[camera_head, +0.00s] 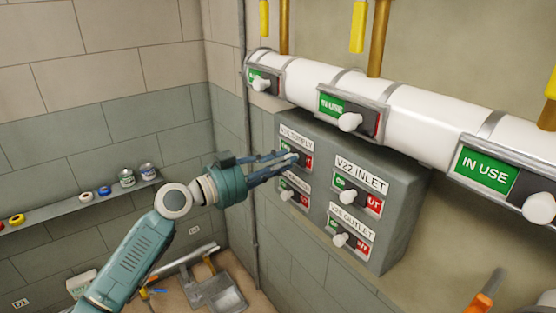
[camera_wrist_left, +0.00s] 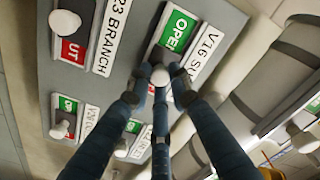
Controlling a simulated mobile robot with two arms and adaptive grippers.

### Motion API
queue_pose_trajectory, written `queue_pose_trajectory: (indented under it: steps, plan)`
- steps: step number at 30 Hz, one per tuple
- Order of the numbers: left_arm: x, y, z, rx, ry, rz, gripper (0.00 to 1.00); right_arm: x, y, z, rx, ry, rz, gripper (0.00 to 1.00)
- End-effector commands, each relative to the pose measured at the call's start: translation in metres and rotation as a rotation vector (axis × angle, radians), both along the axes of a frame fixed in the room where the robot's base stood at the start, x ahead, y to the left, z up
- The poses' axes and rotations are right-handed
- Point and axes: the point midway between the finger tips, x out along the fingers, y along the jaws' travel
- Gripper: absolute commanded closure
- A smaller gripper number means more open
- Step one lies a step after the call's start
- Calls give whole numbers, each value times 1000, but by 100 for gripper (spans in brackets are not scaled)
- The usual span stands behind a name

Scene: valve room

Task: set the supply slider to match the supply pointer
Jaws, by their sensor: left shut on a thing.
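The supply slider is the top-left one on the grey panel (camera_head: 395,235); its V16 SUPPLY label (camera_head: 297,136) is partly covered by my fingers. My left gripper (camera_head: 288,160) is shut on its white knob (camera_wrist_left: 160,75). In the wrist view the fingers close around the knob. A green OPEN field (camera_wrist_left: 177,30) shows at one side of the knob. In the head view a red field (camera_head: 307,160) shows to the right of the fingertips. I cannot make out a supply pointer. My right gripper is not in view.
The V22 INLET slider (camera_head: 349,196), an outlet slider (camera_head: 340,240) and the branch slider (camera_head: 286,196) sit close by. A white pipe (camera_head: 415,115) with IN USE signs runs above the panel. A shelf (camera_head: 75,205) with cans lines the left wall.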

Motion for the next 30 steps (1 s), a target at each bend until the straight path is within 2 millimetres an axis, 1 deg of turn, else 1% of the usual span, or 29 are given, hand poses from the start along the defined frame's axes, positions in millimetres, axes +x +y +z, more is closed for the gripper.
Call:
queue_pose_trajectory:
  steps: [1,3,12,13,15,16,22,25,28,30]
  plan:
    - [-7,-5,-2,2,1,-3,100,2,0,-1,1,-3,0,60]
    - [-13,-9,-2,0,1,-2,100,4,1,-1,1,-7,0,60]
    - [-16,-12,-2,-1,3,-4,100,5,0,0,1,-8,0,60]
    - [-16,-12,-2,-1,3,-4,77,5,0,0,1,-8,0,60]
    - [-16,-12,-2,0,2,-4,63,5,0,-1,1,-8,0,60]
    - [-16,-11,-2,0,2,-4,61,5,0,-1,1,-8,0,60]
    - [-15,-11,-1,-1,1,-1,61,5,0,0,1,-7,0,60]
    - [-16,-9,-1,-1,1,0,61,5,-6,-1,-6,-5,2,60]
    - [-20,-2,-2,-1,2,1,61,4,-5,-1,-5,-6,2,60]
    - [-26,6,-2,1,2,1,61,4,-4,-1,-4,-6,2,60]
